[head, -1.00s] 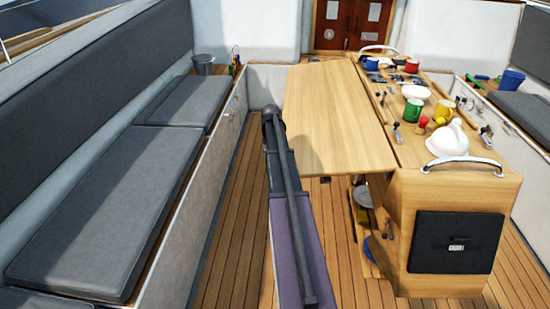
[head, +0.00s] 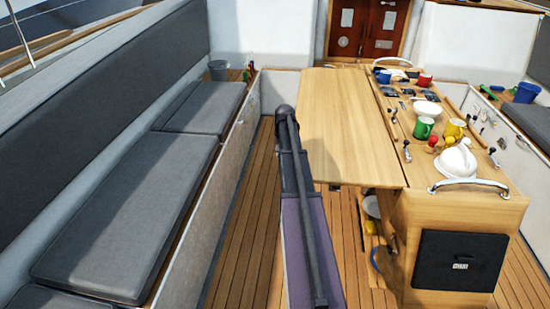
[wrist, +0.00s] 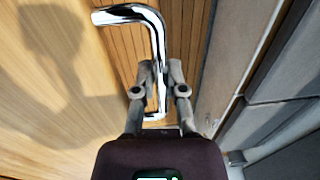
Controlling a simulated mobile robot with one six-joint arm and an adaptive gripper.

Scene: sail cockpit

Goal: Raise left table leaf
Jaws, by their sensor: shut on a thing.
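The left table leaf (head: 350,135) is a pale wooden panel along the left side of the cockpit table (head: 455,205). It stands out to the left, close to level with the table top. In the wrist view the leaf (wrist: 45,115) fills the left side, with a shadow on it. My gripper (wrist: 163,70) is shut on a bent chrome bar (wrist: 156,35) at the leaf's outer edge. The bar passes between the two fingers. How the bar is fixed cannot be seen. In the head view my arm hides the gripper and the bar.
Mugs, a white bowl (head: 427,108) and a white cap-like item (head: 458,160) stand on the table's middle. A grey-cushioned bench (head: 130,215) runs along the left. A strip of plank floor (head: 245,200) lies clear between bench and leaf.

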